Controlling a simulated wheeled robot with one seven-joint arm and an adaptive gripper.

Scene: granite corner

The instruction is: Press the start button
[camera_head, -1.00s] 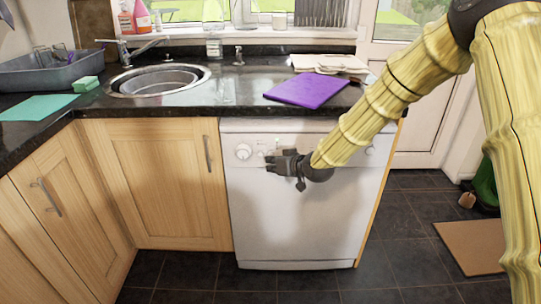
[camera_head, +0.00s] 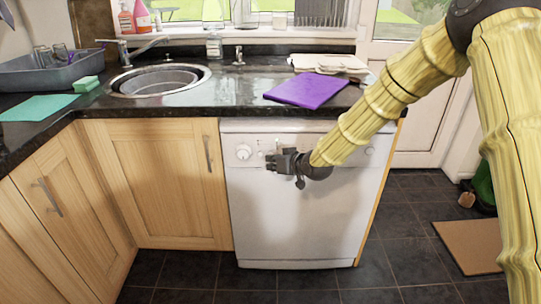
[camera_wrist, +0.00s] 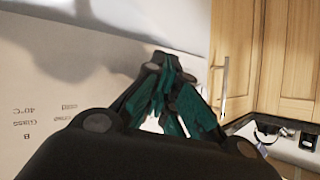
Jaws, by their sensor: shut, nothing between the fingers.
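The white dishwasher (camera_head: 290,225) stands under the counter, with its control panel along the top of its front. A round knob (camera_head: 243,152) sits at the panel's left. My gripper (camera_head: 268,162) is in front of the panel, just right of the knob. In the wrist view its teal-padded fingers (camera_wrist: 160,82) are drawn together and empty, near the white panel (camera_wrist: 60,85) with printed programme text. I cannot tell whether the fingertips touch the panel. I cannot make out which control is the start button; my gripper and arm cover part of the panel.
The dark countertop (camera_head: 190,105) overhangs the panel. Wooden cupboards (camera_head: 160,185) adjoin on the left. The tiled floor (camera_head: 385,240) in front of the dishwasher is clear, with a brown mat (camera_head: 472,247) at right.

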